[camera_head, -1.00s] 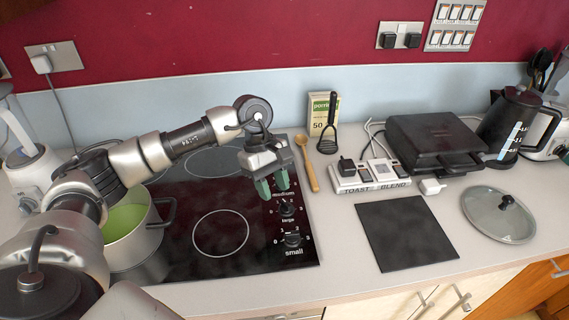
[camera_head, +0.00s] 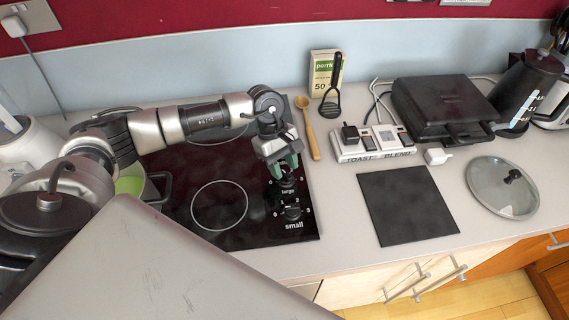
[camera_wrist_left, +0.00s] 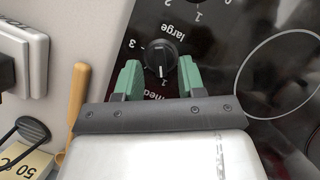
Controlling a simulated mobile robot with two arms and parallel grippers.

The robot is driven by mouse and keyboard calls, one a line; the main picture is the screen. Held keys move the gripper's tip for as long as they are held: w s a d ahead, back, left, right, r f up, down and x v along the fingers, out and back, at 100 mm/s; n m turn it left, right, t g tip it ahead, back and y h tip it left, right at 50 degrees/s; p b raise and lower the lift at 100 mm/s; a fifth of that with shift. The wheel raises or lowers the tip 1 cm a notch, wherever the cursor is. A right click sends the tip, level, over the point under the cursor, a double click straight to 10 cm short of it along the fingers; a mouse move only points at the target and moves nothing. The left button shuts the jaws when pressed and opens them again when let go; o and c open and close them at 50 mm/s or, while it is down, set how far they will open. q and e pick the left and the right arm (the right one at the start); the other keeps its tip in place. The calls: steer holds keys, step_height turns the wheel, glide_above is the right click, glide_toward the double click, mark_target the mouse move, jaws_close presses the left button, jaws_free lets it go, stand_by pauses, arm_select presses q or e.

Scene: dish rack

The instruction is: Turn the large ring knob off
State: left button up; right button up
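The large ring knob (camera_wrist_left: 160,57) is black and round, beside the "large" label on the hob. In the left wrist view its pale mark points toward the picture bottom, near a "1". In the head view the knob (camera_head: 288,182) is partly covered by my left gripper (camera_head: 285,166). The left gripper's green fingers (camera_wrist_left: 159,72) are open, one on each side of the knob in the wrist view. I cannot tell whether they touch it. My right gripper is not in view.
The small knob (camera_head: 292,212) sits in front on the black hob (camera_head: 255,232). A green-filled pot (camera_head: 157,187) stands at left, partly behind my arm. A wooden spoon (camera_head: 309,130), a toast-and-blend panel (camera_head: 378,150) and a dark mat (camera_head: 408,205) lie to the right.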

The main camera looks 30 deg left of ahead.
arm_select(q)
steer(key=shift+s+d+f, duration=0.15)
steer(key=shift+d+f, duration=0.1)
steer(key=shift+f, duration=0.35)
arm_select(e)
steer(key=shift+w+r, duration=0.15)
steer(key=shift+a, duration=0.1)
arm_select(q)
jaws_close()
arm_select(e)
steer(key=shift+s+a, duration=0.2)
arm_select(q)
steer(key=shift+f, duration=0.1)
